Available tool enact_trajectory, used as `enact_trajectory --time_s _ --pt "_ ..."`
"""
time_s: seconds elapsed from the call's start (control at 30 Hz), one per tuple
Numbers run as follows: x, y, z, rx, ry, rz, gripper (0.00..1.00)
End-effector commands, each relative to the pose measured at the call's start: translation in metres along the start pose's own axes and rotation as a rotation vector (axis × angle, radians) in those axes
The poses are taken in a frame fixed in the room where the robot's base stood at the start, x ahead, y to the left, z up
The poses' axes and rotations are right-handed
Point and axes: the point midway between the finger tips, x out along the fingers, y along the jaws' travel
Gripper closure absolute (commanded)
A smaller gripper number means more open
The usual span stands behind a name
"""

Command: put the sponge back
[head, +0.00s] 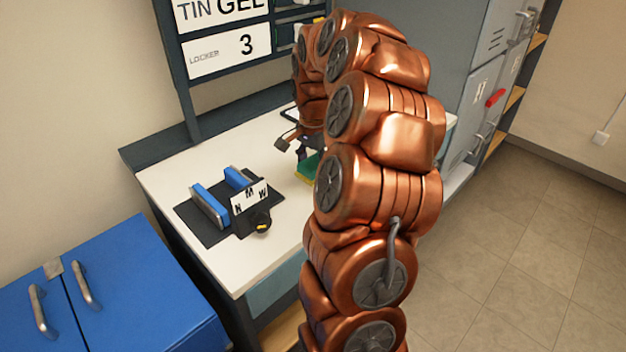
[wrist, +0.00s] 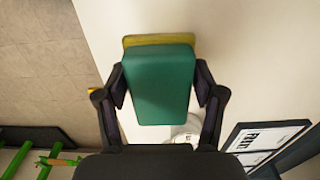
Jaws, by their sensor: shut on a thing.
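The sponge (wrist: 160,85) is a green block with a yellow layer on its far side. My gripper (wrist: 160,88) is shut on it, one dark finger on each long side. In the head view the sponge (head: 309,167) shows as a small green patch beside my arm, over the white table; its height above the top is unclear. My gripper (head: 299,145) is mostly hidden there by my copper arm. A black base (head: 205,232) with two blue upright walls (head: 209,206) stands on the table left of the sponge, with nothing visible between the walls.
A white card lettered N, M, W (head: 250,198) and a black knob (head: 261,222) sit at the base's front. A sign board (head: 228,52) rises behind the table (head: 165,180). Blue cabinet (head: 130,290) at lower left. Green rails (wrist: 50,160) and a clear round object (wrist: 186,132) show in the wrist view.

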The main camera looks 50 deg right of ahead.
Motion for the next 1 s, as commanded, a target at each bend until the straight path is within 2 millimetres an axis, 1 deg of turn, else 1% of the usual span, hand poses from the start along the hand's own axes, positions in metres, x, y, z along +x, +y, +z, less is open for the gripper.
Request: enact_trajectory --time_s 0.23,0.43,0.87,0.9,1.0 --pt "0.02 0.001 -0.001 0.002 -0.001 0.0 0.7" --pt "0.046 0.002 0.0 0.004 -0.003 0.001 0.7" --pt "0.053 0.001 -0.002 0.005 0.001 -0.003 0.7" --pt "0.052 0.001 -0.002 0.004 0.001 -0.003 0.28" --pt "0.051 0.001 -0.002 0.004 0.001 -0.003 0.17"
